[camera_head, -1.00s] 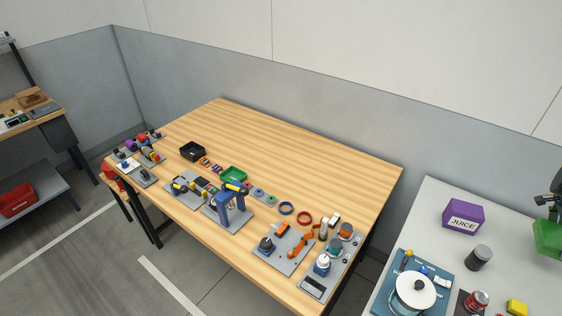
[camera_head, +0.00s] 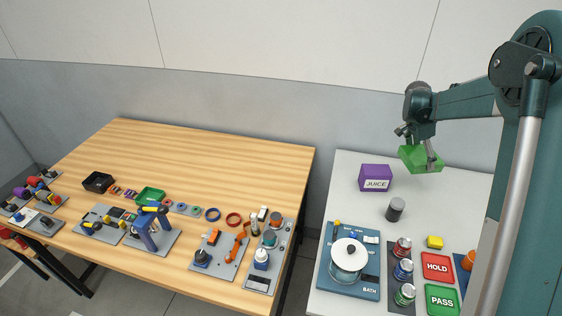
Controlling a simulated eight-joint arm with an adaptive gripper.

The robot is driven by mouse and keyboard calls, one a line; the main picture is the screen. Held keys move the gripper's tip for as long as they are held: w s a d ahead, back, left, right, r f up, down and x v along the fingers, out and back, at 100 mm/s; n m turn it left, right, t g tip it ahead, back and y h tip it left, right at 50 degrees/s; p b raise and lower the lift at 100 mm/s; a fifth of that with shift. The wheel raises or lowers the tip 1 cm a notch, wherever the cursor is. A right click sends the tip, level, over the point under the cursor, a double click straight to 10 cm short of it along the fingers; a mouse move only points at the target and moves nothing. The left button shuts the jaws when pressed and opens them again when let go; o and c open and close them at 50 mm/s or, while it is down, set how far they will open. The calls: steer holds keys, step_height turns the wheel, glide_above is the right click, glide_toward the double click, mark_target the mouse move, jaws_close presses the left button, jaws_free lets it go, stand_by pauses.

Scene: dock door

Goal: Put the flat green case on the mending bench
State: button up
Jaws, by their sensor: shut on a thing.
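My gripper (camera_head: 430,155) is shut on the flat green case (camera_head: 411,158), at the upper right of the head view. It holds the case in the air above the back of the pale table. The fingers hide part of the case. A wood-topped bench (camera_head: 215,150) with tool boards along its front fills the left half; no label shows whether it is the mending bench.
A gap separates table and bench. The bench's back half is clear.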

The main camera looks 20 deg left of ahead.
steer(key=a+n, duration=0.1)
steer(key=a, duration=0.5)
steer(key=a+n, duration=0.1)
steer(key=a, duration=0.5)
steer(key=a+n+t+y, duration=0.1)
steer(key=a, duration=0.5)
steer(key=shift+w+a+n, duration=0.15)
steer(key=shift+a+n, duration=0.1)
steer(key=shift+n, duration=0.15)
steer(key=s+a+n+t+y+b, duration=0.1)
steer(key=s+a+n, duration=0.3)
steer(key=a, duration=1.1)
steer(key=s+a+n+y, duration=0.1)
steer(key=s+a+n, duration=0.35)
steer(key=a, duration=1.05)
steer(key=s+a+n+t+y+b, duration=0.15)
steer(key=s+a, duration=0.55)
steer(key=a, duration=0.8)
steer(key=shift+g, duration=0.35)
steer(key=shift+a+f+p, duration=0.15)
steer(key=shift+f+p, duration=0.1)
steer(key=shift+f, duration=1.15)
steer(key=shift+a+f+p, duration=0.1)
steer(key=shift+f+p, duration=0.15)
steer(key=shift+f, duration=1.15)
glide_toward(262, 184)
steer(key=shift+w+a+f, duration=0.1)
steer(key=shift+w+f, duration=0.55)
steer(key=shift+w, duration=0.2)
steer(key=shift+f, duration=0.1)
